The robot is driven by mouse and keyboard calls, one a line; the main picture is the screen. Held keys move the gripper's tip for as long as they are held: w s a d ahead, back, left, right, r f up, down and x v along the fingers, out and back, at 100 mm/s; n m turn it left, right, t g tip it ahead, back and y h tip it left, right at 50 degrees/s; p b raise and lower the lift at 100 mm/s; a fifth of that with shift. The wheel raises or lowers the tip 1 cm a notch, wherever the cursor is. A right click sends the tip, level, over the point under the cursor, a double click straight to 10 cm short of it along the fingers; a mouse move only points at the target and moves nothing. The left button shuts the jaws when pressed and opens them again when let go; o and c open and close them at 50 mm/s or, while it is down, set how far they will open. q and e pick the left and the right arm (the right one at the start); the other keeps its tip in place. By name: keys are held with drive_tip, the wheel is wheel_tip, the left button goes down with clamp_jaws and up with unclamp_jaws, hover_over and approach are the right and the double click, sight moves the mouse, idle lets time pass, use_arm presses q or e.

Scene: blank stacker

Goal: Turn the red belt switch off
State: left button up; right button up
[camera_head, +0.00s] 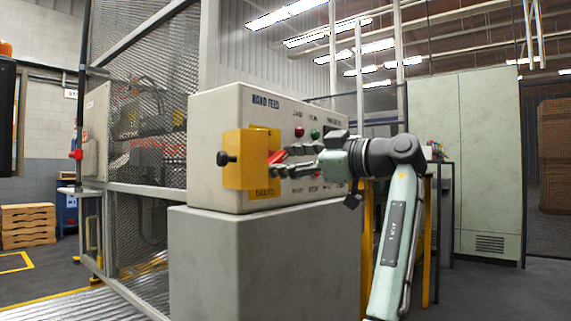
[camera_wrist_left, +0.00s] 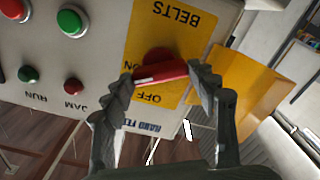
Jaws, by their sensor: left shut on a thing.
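The red belt switch (camera_wrist_left: 160,72) is a rotary knob with a bar handle on a yellow plate (camera_wrist_left: 150,38) lettered BELTS, ON and OFF, upside down in the left wrist view. In the head view only a bit of red (camera_head: 276,156) shows at my fingertips. My left gripper (camera_head: 280,163) reaches the panel face from the right. In the left wrist view its fingers (camera_wrist_left: 163,76) are shut on the two ends of the handle. The handle lies nearly level in that view, slightly tilted. Which mark it points to I cannot tell. My right gripper is not in view.
The HAND FEED panel box (camera_head: 222,110) stands on a grey pedestal (camera_head: 250,260). A yellow cover (camera_head: 240,150) with a black knob sticks out beside the switch. Red (camera_head: 299,131) and green (camera_head: 314,134) buttons sit close above my gripper. A mesh cage (camera_head: 150,90) stands at left.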

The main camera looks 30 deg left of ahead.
use_arm(q)
drive_tip(key=n, duration=0.3)
drive_tip(key=shift+f+b, duration=0.1)
drive_tip(key=shift+b, duration=0.25)
drive_tip(key=n+b, duration=0.1)
drive_tip(key=n, duration=0.2)
drive_tip(key=shift+n, duration=0.3)
drive_tip(key=n+b, duration=0.1)
drive_tip(key=n, duration=0.4)
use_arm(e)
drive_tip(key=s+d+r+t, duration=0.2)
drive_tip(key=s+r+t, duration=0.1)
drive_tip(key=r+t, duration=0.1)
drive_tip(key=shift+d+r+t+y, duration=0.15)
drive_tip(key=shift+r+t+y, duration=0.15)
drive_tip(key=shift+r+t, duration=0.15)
use_arm(q)
drive_tip(key=shift+n, duration=0.3)
drive_tip(key=o, duration=1.2)
drive_tip(key=shift+c, duration=0.2)
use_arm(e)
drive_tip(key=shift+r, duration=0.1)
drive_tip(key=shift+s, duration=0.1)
use_arm(q)
drive_tip(key=s+d, duration=0.1)
drive_tip(key=d, duration=1.1)
